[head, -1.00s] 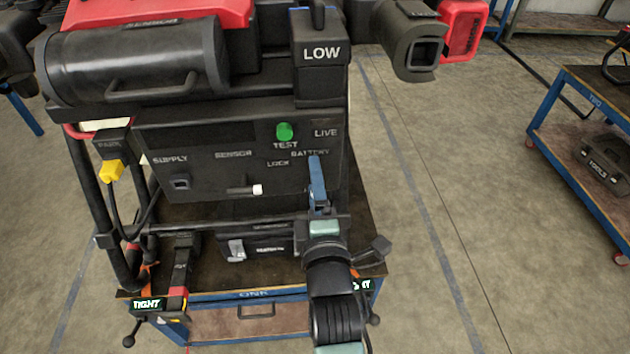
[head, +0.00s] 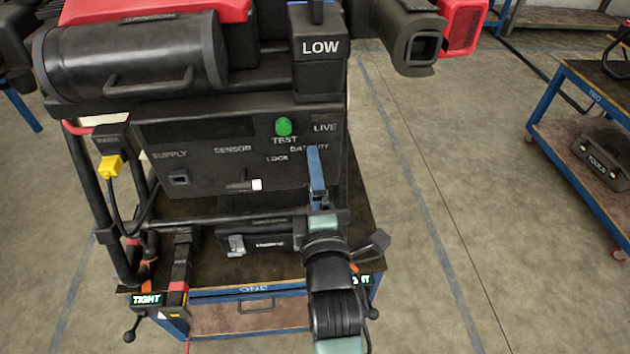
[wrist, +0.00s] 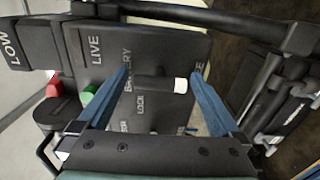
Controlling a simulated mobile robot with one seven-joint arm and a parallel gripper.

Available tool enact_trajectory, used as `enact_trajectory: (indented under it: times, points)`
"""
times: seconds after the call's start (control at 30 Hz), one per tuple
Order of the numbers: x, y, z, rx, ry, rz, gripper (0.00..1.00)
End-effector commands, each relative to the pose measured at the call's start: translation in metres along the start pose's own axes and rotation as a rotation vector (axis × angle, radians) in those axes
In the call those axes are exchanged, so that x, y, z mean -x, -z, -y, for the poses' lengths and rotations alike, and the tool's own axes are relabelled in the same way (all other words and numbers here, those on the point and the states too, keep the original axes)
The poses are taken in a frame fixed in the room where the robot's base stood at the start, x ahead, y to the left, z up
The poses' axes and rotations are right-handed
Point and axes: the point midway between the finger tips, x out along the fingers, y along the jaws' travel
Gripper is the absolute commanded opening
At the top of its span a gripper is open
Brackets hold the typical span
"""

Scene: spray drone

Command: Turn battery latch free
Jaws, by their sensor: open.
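The battery latch (head: 241,186) is a short dark bar with a white tip on the front panel (head: 210,188), below the LOCK label. In the head view it lies near level, white tip to the right. The latch (wrist: 155,83) also shows in the wrist view, lying between the two fingers in the picture. My gripper (head: 315,165) has blue fingers and stands in front of the panel, right of the latch. In the wrist view my gripper (wrist: 160,82) is open, with a wide gap and nothing held. No touch with the latch is visible.
A green TEST button (head: 284,127) sits above the latch, and a LOW box (head: 320,65) stands above it. A dark crossbar (head: 220,224) runs below the panel over a battery box (head: 255,240). A blue-framed bench (head: 590,150) stands right, with clear floor between.

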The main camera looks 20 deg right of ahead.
Motion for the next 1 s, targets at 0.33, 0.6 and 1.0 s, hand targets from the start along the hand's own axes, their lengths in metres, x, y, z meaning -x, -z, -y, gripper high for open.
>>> enact_trajectory:
  times: [0.33,0.6,1.0]
  points:
    - [0.037,-0.001,0.003,0.004,0.001,0.001,1.00]
    - [0.088,-0.001,0.004,0.003,0.003,0.001,1.00]
    - [0.128,0.000,0.001,0.001,0.000,0.001,1.00]
